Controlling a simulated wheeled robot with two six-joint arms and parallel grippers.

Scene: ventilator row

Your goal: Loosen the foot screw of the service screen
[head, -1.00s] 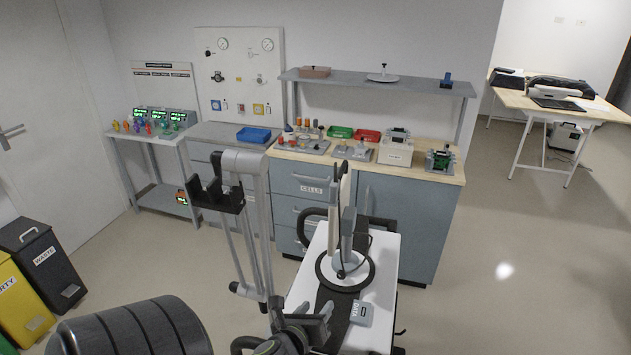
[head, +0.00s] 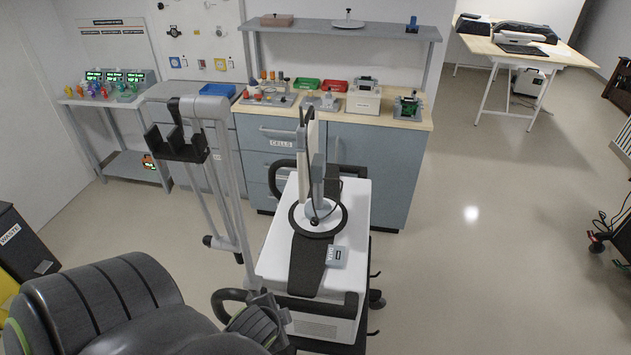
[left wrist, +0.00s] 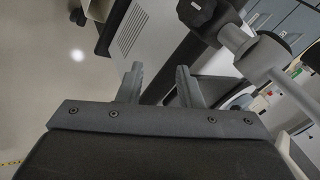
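The service screen (head: 305,165) stands almost edge-on to me on a white trolley (head: 275,250). Its round foot (head: 336,222) has a black ring on the trolley top. I cannot make out the foot screw clearly. My left gripper (head: 258,318) is low at the trolley's near left corner, below and apart from the screen foot. In the left wrist view its two fingers (left wrist: 160,72) are apart with nothing visibly held. A dark bar and the trolley's slotted panel (left wrist: 130,28) show beyond them. My right gripper is out of view.
A jointed grey support arm (head: 228,180) with a black forked holder (head: 180,143) rises at the trolley's left side. Its knob (left wrist: 235,38) is close right of my fingers. A small grey box (head: 336,256) lies on the trolley top. Open floor (head: 480,270) lies right.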

